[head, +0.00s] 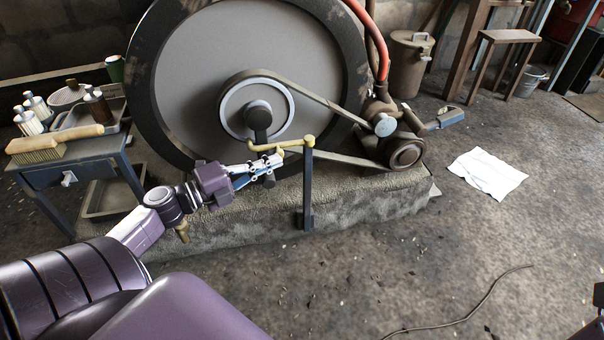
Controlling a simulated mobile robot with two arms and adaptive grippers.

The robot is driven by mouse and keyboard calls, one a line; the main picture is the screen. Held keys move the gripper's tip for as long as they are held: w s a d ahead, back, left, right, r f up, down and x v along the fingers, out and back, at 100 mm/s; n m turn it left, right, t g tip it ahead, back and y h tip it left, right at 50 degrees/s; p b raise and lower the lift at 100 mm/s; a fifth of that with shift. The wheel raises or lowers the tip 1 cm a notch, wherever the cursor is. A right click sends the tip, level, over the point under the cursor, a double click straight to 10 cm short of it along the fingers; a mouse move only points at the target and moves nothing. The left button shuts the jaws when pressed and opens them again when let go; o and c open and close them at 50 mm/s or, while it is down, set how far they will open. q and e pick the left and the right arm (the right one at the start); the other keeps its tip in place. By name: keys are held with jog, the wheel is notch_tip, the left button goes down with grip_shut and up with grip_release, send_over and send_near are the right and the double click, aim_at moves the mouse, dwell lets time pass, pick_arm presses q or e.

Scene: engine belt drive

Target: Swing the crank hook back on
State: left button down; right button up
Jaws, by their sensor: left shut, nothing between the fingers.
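The crank hook (295,143) is a yellowish bar on top of a dark upright post (308,190) in front of the big flywheel (190,75). It reaches left from the post, and its curved left end shows just below the dark hub (258,117) of the wheel. I cannot tell whether the hook touches the hub or only stands in front of it. My left gripper (278,160) is shut and empty, just under the hook's bar; I cannot tell whether it touches the bar. My right gripper is out of view.
A belt (310,92) runs from the wheel to a small pulley (405,153) on the right. The engine stands on a rough stone plinth (370,200). A blue side table (85,173) with a brush and bottles is at left. The floor at front right is mostly clear.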

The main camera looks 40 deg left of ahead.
pick_arm(q)
jog(key=shift+a, duration=0.2)
jog(key=v, duration=1.1)
jog(key=shift+s, duration=0.45)
jog(key=shift+d+f, duration=0.1)
